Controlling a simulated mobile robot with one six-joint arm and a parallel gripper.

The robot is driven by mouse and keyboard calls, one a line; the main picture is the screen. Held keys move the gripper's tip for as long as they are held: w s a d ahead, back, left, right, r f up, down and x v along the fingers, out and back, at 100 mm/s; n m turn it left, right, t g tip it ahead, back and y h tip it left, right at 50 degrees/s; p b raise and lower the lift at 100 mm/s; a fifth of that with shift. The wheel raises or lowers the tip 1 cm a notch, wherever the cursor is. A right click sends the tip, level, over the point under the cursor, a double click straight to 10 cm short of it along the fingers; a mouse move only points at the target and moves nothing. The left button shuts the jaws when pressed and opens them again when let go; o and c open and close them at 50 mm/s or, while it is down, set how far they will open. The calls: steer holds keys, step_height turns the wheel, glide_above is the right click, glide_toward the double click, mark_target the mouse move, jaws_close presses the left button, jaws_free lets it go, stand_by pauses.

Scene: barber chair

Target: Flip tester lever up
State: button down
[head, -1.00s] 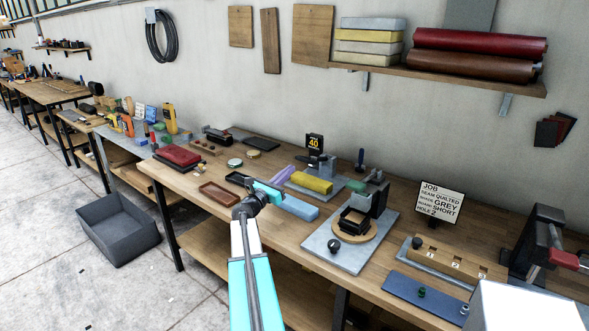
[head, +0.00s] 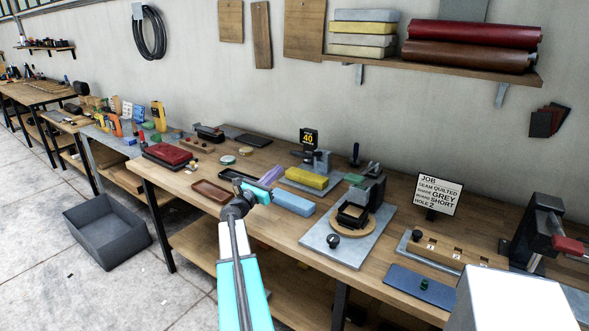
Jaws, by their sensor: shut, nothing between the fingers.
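A small device with a black and yellow "40" sign (head: 308,139) stands toward the back of the bench. It appears to be the tester (head: 322,160). A yellow foam block (head: 306,178) lies on its grey base. Its lever is too small to tell apart from the grey head. My gripper (head: 262,189), with a teal part at its end, is in front of the bench's near edge side, left of and nearer than the tester. It is shut and empty, apart from the tester. A blue block (head: 293,203) and a lavender block (head: 271,175) show beyond it.
A grey plate fixture (head: 318,243) with a round wooden disc stands right of my gripper. A brown tray (head: 211,191) is at left. A job sign (head: 440,192), a blue mat (head: 422,289) and a vise (head: 540,235) are at right. A grey bin (head: 107,232) sits on the floor.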

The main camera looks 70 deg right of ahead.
step_height(320, 180, down, 7)
steer(key=b, duration=0.6)
steer(key=shift+f+b, duration=0.1)
steer(key=shift+b, duration=0.25)
steer(key=shift+d, duration=0.15)
steer(key=p, duration=0.2)
glide_toward(300, 155)
steer(key=d+f, duration=0.4)
steer(key=shift+s+d+r+p, duration=0.15)
steer(key=shift+d+r+p, duration=0.1)
steer(key=shift+d+r, duration=0.25)
steer(key=shift+s+d+r+p, duration=0.15)
steer(key=shift+d+r+p, duration=0.1)
steer(key=shift+r, duration=0.4)
steer(key=shift+s+d+r+p, duration=0.2)
steer(key=shift+d+r, duration=0.2)
steer(key=shift+r, duration=0.15)
steer(key=shift+r+p, duration=0.25)
steer(key=shift+p, duration=0.1)
